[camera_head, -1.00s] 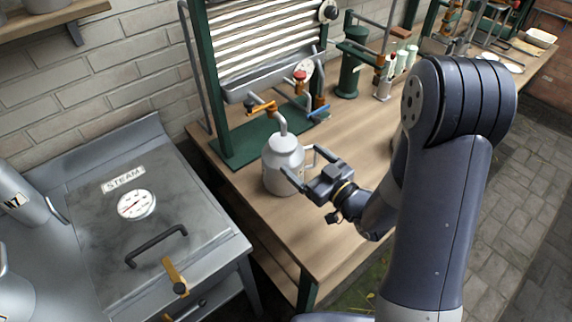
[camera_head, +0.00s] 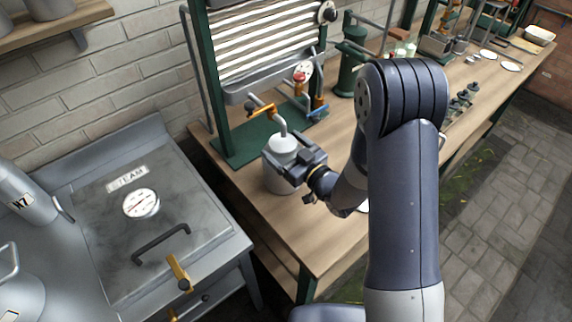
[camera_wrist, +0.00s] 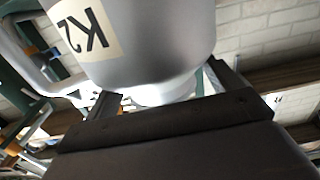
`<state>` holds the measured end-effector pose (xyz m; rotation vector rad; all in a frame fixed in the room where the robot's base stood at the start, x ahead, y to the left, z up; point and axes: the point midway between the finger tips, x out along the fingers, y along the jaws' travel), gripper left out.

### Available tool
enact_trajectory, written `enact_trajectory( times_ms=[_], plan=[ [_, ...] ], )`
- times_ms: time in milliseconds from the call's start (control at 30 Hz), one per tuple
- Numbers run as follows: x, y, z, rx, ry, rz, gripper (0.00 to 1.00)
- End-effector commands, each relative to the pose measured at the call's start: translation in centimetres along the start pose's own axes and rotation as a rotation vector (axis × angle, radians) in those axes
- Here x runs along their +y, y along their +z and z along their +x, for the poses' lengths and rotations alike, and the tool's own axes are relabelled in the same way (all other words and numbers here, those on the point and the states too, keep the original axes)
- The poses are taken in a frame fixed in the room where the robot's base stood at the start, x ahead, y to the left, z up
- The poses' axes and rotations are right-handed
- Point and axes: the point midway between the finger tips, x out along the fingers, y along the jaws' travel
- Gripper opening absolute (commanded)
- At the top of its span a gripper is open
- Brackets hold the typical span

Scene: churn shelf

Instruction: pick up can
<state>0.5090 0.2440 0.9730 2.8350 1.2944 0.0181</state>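The can (camera_head: 279,183) is a grey metal churn with a pale top and stands on the wooden bench, below a bent spout. My gripper (camera_head: 287,168) is at its upper right side and covers part of it. In the wrist view the can (camera_wrist: 165,45) appears upside down, with a "K2" label and a side handle. There, my gripper's fingers (camera_wrist: 165,90) stand wide apart, one on each side of the can's narrower neck. A gap seems to show beside the neck, so the fingers look open. Firm contact cannot be seen.
A steam cabinet (camera_head: 205,232) with a gauge and black handle stands at the left. A green stand (camera_head: 247,143) with a ribbed cooler rises behind the can. The bench's front part (camera_head: 318,245) is clear.

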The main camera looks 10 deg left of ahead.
Motion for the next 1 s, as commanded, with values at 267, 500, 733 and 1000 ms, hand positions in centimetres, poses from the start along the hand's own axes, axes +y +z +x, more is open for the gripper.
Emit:
enact_trajectory(
  times_ms=[267,500,733,1000],
  plan=[
    [0.01,-0.02,-0.02,0.0,0.0,0.0,0.63],
    [0.0,0.01,-0.03,-0.001,0.0,0.0,0.43],
    [-0.01,0.09,-0.06,-0.003,0.0,0.0,0.24],
    [-0.03,0.2,-0.09,-0.006,0.0,0.001,0.02]
  ],
)
